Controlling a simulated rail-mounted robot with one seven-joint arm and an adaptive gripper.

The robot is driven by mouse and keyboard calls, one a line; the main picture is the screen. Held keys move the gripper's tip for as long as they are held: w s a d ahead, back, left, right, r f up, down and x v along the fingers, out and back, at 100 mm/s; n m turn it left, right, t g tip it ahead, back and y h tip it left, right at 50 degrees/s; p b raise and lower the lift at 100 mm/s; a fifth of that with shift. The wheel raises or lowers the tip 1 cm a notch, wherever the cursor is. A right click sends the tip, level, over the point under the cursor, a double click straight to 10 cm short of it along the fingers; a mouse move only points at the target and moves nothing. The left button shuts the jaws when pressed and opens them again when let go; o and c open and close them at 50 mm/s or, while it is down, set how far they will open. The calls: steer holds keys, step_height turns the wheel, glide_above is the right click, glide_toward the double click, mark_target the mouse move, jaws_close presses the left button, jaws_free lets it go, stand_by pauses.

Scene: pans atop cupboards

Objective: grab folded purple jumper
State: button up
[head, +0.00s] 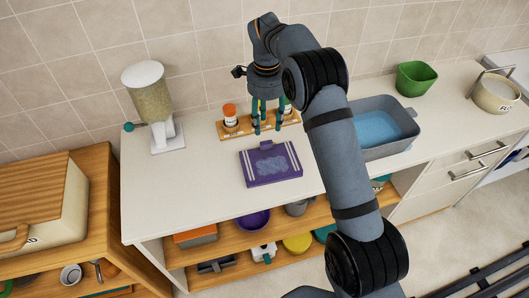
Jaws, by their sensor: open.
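The folded purple jumper (270,162) lies flat on the white countertop, with pale stripes near its sides and a lighter patch in the middle. A small purple tab sticks up at its back edge. My gripper (267,128) hangs above and behind the jumper in the head view, fingers pointing down. It is open and empty, apart from the jumper. The fingers overlap the wooden rack behind them in the picture, and I cannot tell the exact height.
A wooden rack (205,131) with orange-capped jars stands behind the jumper. A grain dispenser (150,95) is at left. A grey basin (402,113) with blue contents and a green tub (415,78) are at right. The counter (190,190) left of the jumper is clear.

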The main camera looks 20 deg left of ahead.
glide_above(267, 143)
steer(key=f, duration=0.4)
steer(key=shift+w+a+f, duration=0.15)
steer(key=shift+a+f, duration=0.05)
steer(key=shift+f, duration=0.1)
steer(key=shift+d+f+p, duration=0.1)
steer(key=shift+f+p, duration=1.35)
steer(key=shift+f, duration=1.2)
steer(key=shift+c, duration=1)
jaws_close()
